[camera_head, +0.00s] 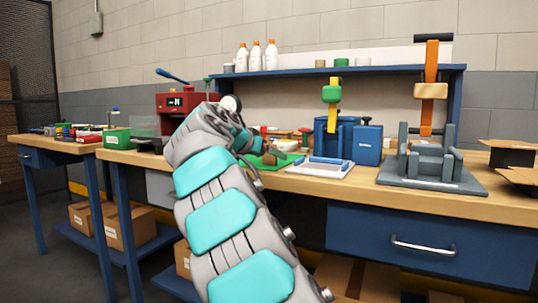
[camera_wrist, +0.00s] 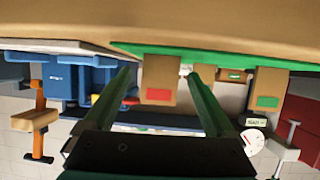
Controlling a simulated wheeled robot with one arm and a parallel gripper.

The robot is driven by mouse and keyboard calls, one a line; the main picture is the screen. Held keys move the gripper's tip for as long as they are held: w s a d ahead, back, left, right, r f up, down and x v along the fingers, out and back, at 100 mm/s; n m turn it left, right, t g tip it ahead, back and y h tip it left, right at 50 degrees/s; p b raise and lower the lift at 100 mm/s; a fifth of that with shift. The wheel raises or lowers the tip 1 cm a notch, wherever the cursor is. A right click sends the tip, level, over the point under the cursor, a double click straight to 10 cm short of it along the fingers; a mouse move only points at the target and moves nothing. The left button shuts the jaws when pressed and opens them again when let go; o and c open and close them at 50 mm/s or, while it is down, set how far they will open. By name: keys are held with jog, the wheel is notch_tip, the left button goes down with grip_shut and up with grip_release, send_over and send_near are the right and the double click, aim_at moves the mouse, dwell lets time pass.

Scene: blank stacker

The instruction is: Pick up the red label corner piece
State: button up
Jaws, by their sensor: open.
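In the wrist view, which is upside down, the red label corner piece (camera_wrist: 158,78) is a brown block with a red patch on its face. It stands at the edge of a green mat (camera_wrist: 205,53). My gripper (camera_wrist: 160,72) is open, with one dark green finger on each side of the piece in this view. I cannot tell whether the piece is between the fingertips or beyond them. No contact shows. In the head view, my arm hides most of the gripper and part of the mat.
A similar brown block with a green label (camera_wrist: 268,90) stands to the right in the wrist view. A blue machine (camera_head: 368,143), a white tray (camera_head: 320,168) and a grey fixture (camera_head: 435,160) stand right of the mat in the head view. A red machine (camera_head: 180,103) is at left.

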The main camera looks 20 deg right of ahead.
jog(key=shift+x, duration=0.85)
jog(key=shift+s, duration=0.1)
jog(key=c, duration=1.4)
jog(key=shift+r, duration=0.15)
